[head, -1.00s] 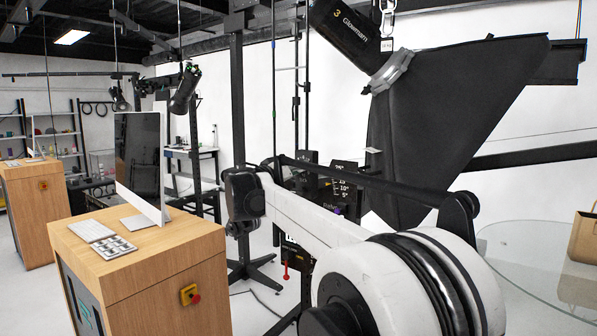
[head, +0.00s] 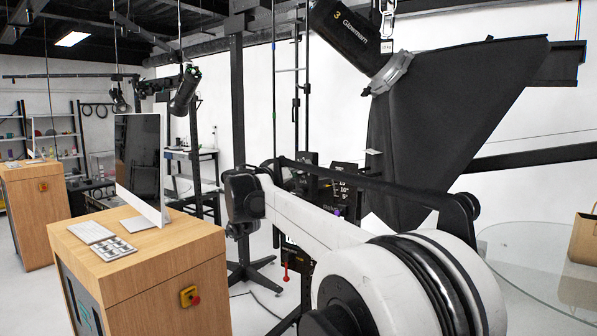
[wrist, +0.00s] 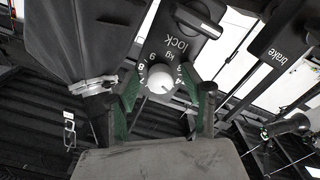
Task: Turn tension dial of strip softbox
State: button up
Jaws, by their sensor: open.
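In the wrist view, a round pale knob (wrist: 160,79) sits on a dark panel with a "kg" number scale around it. It appears to be the tension dial. My gripper (wrist: 162,108) is open, its green-padded fingers on either side of the dial. I cannot tell whether the fingers touch it. In the head view, the black softbox (head: 440,120) hangs at upper right under its dark lamp (head: 348,38); its dial cannot be made out there. My gripper cannot be made out in the head view, where my arm fills the middle.
A black lever (wrist: 199,17) marked "lock" is just above the dial, and a "brake" panel (wrist: 284,38) is at right. In the head view, a wooden desk (head: 160,265) with a monitor (head: 140,160) stands left, and a glass table (head: 535,260) stands right.

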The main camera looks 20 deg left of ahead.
jog(key=v, duration=1.2)
jog(key=s+d+f+m+g+h+b, duration=0.1)
jog(key=d+f+g+b, duration=0.2)
jog(key=d, duration=1.3)
jog(key=s+d+f+g+b, duration=0.1)
jog(key=d+f+g, duration=0.3)
jog(key=d, duration=1.2)
jog(key=s+d+f+m+g+y+b, duration=0.1)
jog(key=s+d+f+g+b, duration=0.1)
jog(key=s+d+f, duration=0.7)
jog(key=s+d+f+g+y+b, duration=0.1)
jog(key=s+d+f+y+b, duration=0.1)
jog(key=s+d+f, duration=0.65)
jog(key=s+d+f+y+b, duration=0.1)
jog(key=s+d+f, duration=0.1)
jog(key=s+f, duration=0.3)
jog(key=s+d+f+m+y+b, duration=0.1)
jog(key=s+d+f, duration=0.2)
jog(key=s, duration=0.9)
notch_tip(320, 180, down, 4)
jog(key=shift+d+r+m+y, duration=0.25)
jog(key=shift+m+y, duration=0.05)
jog(key=shift+o, duration=0.4)
